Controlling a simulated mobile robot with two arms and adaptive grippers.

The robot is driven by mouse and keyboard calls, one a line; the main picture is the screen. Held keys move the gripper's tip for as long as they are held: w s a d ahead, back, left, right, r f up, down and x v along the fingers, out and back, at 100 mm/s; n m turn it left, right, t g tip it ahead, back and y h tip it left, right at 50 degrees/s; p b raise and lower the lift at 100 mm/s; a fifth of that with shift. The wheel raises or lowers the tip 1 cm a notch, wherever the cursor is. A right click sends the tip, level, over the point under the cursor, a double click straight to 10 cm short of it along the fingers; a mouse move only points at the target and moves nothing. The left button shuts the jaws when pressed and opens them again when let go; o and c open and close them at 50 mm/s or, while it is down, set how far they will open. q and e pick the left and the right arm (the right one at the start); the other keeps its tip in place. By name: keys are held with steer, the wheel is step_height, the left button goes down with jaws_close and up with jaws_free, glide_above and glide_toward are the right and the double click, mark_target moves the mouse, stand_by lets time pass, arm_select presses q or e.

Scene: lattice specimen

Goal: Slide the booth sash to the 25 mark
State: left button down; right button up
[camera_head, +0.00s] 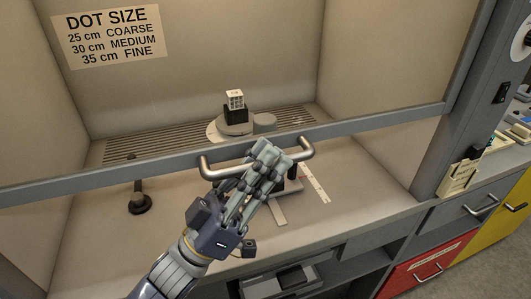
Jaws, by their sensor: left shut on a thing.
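The booth sash (375,124) is a clear pane with a grey bottom rail that slants across the booth opening. A curved metal handle (215,170) is fixed to the rail. My left gripper (268,158) is shut on this handle near its middle, and its fingers hide that part of the bar. A white ruler strip (315,184) stands or lies just behind and right of the handle; its marks are too small to read. A sign (112,37) on the back wall reads 25 cm coarse, 30 cm medium, 35 cm fine. My right gripper is not in view.
Inside the booth, a small white lattice cube (235,99) sits on a black block on a round grey stand (217,130). A black knobbed fitting (139,203) is at the left. Red (420,270) and yellow (503,215) drawers are at the right.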

arm_select(q)
steer(key=shift+f, duration=0.4)
steer(key=c, duration=1.9)
jaws_free()
steer(key=v, duration=1.2)
steer(key=shift+a, duration=0.1)
